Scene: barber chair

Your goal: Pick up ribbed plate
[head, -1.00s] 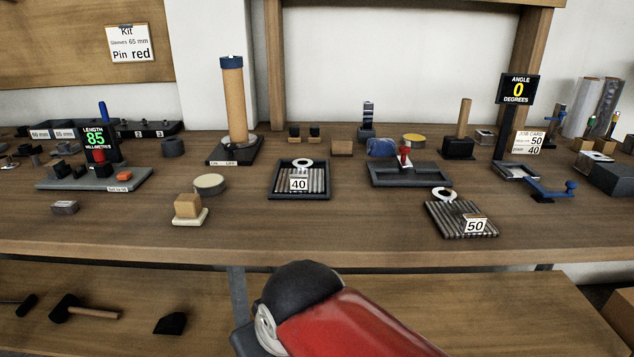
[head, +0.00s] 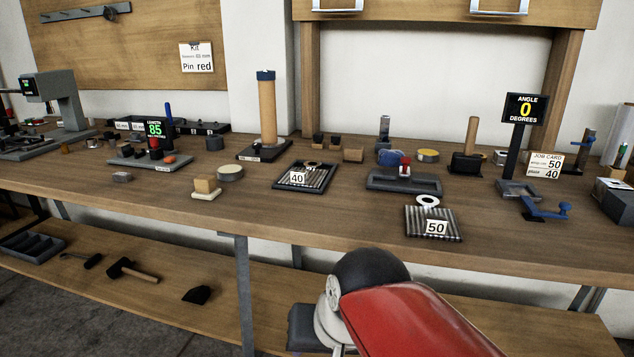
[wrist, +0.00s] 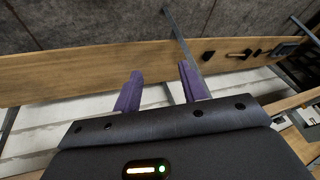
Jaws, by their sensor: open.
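Two ribbed plates lie on the workbench in the head view. One ribbed plate (head: 321,177), marked 40, sits in a dark tray with a pale ring at its back edge. The other ribbed plate (head: 430,217), marked 50, lies near the bench's front edge with a white ring (head: 428,201) at its back. A job card (head: 546,164) at the right reads 50 and 40. My gripper (wrist: 160,86) shows in the wrist view with two purple fingers apart and nothing between them. It points toward the lower shelf and floor, away from both plates. In the head view my gripper is hidden.
The workbench (head: 150,194) also holds a tall tan cylinder (head: 267,110), a tray with a red-topped part (head: 404,181), a blue crank (head: 546,211) and an angle display (head: 525,109). A lower shelf (head: 225,294) holds a hammer (head: 132,270). The bench front between the plates is clear.

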